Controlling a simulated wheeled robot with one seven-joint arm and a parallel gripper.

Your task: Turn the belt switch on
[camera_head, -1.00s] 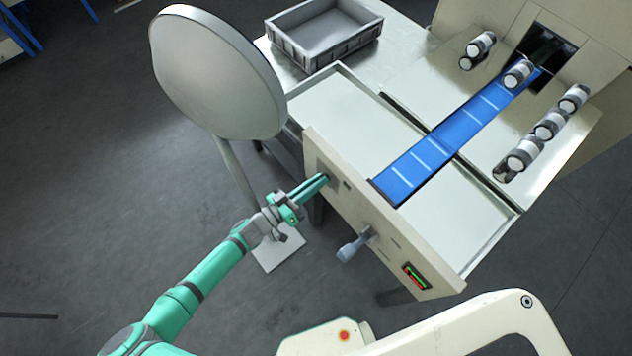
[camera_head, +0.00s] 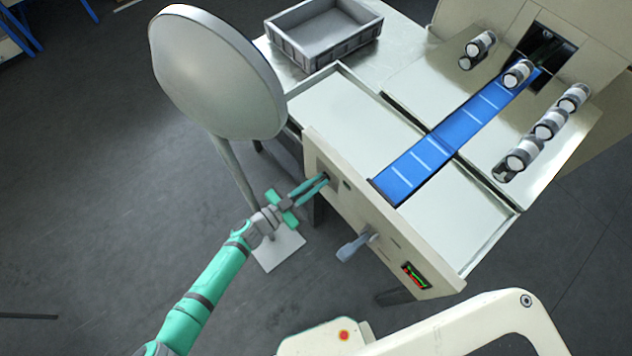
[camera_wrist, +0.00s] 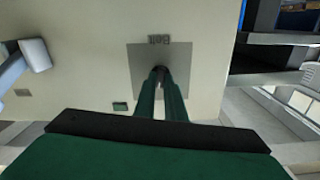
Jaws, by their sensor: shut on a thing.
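The belt switch (camera_wrist: 160,71) is a small dark knob on a grey square plate marked "Belt" (camera_wrist: 180,55), on the cream front panel (camera_head: 360,212). In the wrist view the green fingertips of my gripper (camera_wrist: 161,80) are closed together around the knob and hide most of it. In the head view my gripper (camera_head: 326,178) reaches the panel's left end, with its fingers pointing at the plate. The knob's exact angle cannot be told.
A grey lever (camera_head: 356,245) sticks out from the panel, right of my gripper. A lit display (camera_head: 416,275) is at the panel's right end. A round disc on a stand (camera_head: 215,75) rises close behind my arm. The blue belt (camera_head: 430,150) lies behind the panel.

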